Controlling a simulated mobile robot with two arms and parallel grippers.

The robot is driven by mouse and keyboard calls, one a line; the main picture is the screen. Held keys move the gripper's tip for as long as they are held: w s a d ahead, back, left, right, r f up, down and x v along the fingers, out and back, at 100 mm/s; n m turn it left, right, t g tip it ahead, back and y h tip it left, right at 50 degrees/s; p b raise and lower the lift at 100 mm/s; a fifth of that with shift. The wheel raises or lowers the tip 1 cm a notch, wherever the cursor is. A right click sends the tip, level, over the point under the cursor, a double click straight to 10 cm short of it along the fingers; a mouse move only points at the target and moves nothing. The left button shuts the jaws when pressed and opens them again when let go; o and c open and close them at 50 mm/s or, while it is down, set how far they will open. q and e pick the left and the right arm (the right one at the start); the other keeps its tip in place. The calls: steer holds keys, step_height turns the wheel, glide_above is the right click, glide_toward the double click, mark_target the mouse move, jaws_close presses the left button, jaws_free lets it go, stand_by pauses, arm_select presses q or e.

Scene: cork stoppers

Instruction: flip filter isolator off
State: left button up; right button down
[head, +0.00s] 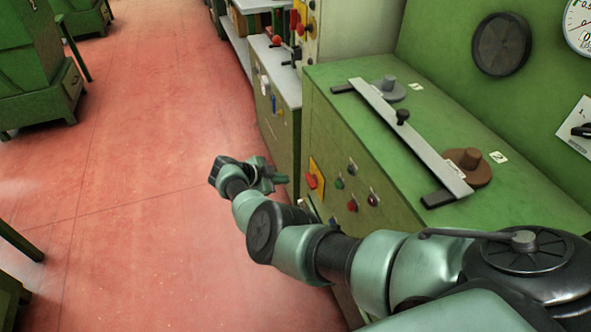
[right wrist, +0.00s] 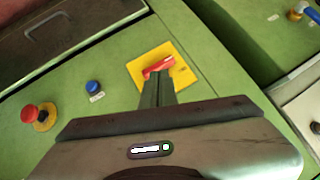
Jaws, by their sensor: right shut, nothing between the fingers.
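A red rotary handle (head: 311,181) on a yellow square plate (head: 318,167) sits on the front of the green cabinet; I take it to be the filter isolator, though no label is readable. In the right wrist view the red handle (right wrist: 158,67) sits slanted on its yellow plate (right wrist: 184,75). My right gripper (head: 282,179) is shut and empty, to the left of the handle in the head view. In the right wrist view its fingertips (right wrist: 159,76) overlap the handle's lower edge; I cannot tell whether they touch. My left gripper is not in view.
Green, red and dark buttons (head: 352,206) sit right of the plate. The wrist view shows a red mushroom button (right wrist: 30,113) and a blue button (right wrist: 94,86). A metal bar (head: 415,140) with knobs lies on the cabinet top.

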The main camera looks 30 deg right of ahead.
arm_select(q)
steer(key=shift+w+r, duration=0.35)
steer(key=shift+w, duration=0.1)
arm_select(e)
steer(key=a, duration=0.5)
steer(key=shift+s+a, duration=0.25)
steer(key=shift+s, duration=0.1)
